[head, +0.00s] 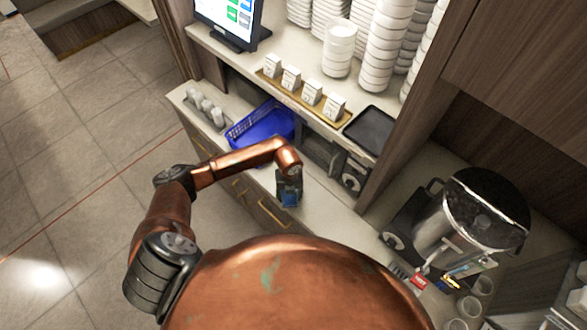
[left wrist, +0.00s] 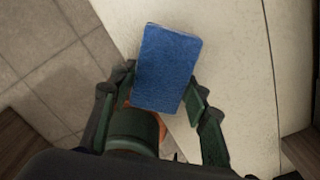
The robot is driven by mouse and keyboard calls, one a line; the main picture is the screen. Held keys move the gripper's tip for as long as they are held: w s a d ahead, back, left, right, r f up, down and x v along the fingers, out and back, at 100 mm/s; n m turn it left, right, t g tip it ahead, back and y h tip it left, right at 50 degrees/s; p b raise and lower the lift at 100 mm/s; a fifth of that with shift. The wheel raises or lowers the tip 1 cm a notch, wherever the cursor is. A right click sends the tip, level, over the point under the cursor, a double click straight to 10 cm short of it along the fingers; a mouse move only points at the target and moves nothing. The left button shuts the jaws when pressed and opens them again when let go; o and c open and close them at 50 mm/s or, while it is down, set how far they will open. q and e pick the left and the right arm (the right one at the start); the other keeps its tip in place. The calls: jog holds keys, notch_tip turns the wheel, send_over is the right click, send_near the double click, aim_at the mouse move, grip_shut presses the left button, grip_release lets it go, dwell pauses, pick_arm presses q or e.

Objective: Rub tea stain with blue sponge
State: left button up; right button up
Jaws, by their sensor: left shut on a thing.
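The blue sponge (left wrist: 168,62) is a flat rectangular block held between the fingers of my left gripper (left wrist: 161,90) in the left wrist view. Its long side points away from the palm, slightly tilted. In the head view my left gripper (head: 289,181) points down over the front part of the pale counter (head: 318,200), and a bit of the blue sponge (head: 289,201) shows at its tips. I cannot tell whether the sponge touches the counter. I make out no tea stain; the gripper or sponge may hide it. My right gripper is not in view.
A blue basket (head: 262,124) and several small white cups (head: 206,108) stand left on the counter. A shelf above holds a dark tray (head: 371,130), white boxes (head: 312,92) and stacked bowls (head: 340,47). A large metal-and-black machine (head: 470,222) stands right. Counter right of my gripper is clear.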

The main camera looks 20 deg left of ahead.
pick_arm(q)
jog(key=shift+w+r, duration=0.2)
jog(key=shift+r, duration=0.95)
notch_tip(320, 180, up, 2)
jog(key=shift+w+r+p, duration=0.1)
jog(key=shift+p, duration=0.9)
jog(key=shift+r+p, duration=0.95)
jog(key=shift+r, duration=0.55)
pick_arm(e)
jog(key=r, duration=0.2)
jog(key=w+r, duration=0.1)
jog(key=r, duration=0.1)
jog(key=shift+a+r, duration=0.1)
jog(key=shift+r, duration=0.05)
